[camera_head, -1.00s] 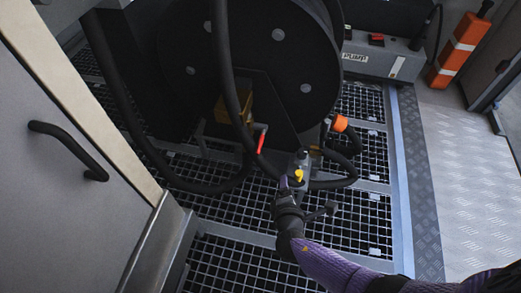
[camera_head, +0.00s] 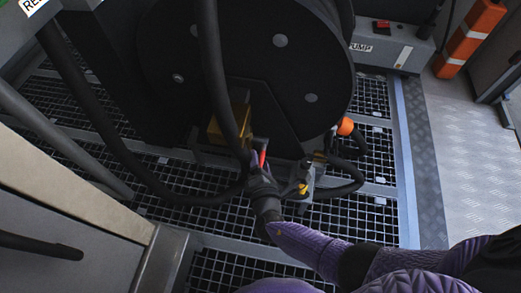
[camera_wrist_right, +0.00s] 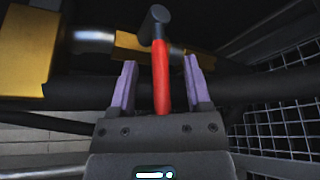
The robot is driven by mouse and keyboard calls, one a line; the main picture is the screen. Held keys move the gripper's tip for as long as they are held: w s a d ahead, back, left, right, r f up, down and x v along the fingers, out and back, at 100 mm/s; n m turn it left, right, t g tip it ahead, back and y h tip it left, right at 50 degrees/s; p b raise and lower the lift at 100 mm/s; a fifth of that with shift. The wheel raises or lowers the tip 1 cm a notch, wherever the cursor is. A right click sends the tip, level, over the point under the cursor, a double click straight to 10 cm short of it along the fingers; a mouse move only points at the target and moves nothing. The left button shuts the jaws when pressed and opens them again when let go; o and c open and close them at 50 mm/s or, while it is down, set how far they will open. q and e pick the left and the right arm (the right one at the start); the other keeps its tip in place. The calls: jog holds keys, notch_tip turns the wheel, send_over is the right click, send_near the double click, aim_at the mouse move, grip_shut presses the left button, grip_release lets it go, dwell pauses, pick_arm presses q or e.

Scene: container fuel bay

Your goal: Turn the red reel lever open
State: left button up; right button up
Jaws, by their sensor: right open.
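The red reel lever (camera_head: 262,158) is below the big black hose reel (camera_head: 245,60), in front of a brass block (camera_head: 230,122). In the right wrist view the red lever (camera_wrist_right: 161,75) stands upright, with a dark knob at its top. My right gripper (camera_head: 258,165) is at the lever. In the right wrist view its two purple fingers (camera_wrist_right: 160,85) are open, one on each side of the lever, with a gap on both sides. The brass fitting (camera_wrist_right: 130,42) shows behind the lever. My left gripper is not in view.
A black hose (camera_head: 212,80) runs down close beside the lever. A yellow-topped valve (camera_head: 302,188) and an orange knob (camera_head: 345,126) are to the right. Grated floor (camera_head: 350,215) lies below. A grey door (camera_head: 60,240) is at the left. An orange-white post (camera_head: 470,38) stands far right.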

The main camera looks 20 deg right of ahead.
jog(key=c, duration=0.8)
grip_shut()
jog(key=shift+r, duration=0.1)
dwell(0.5)
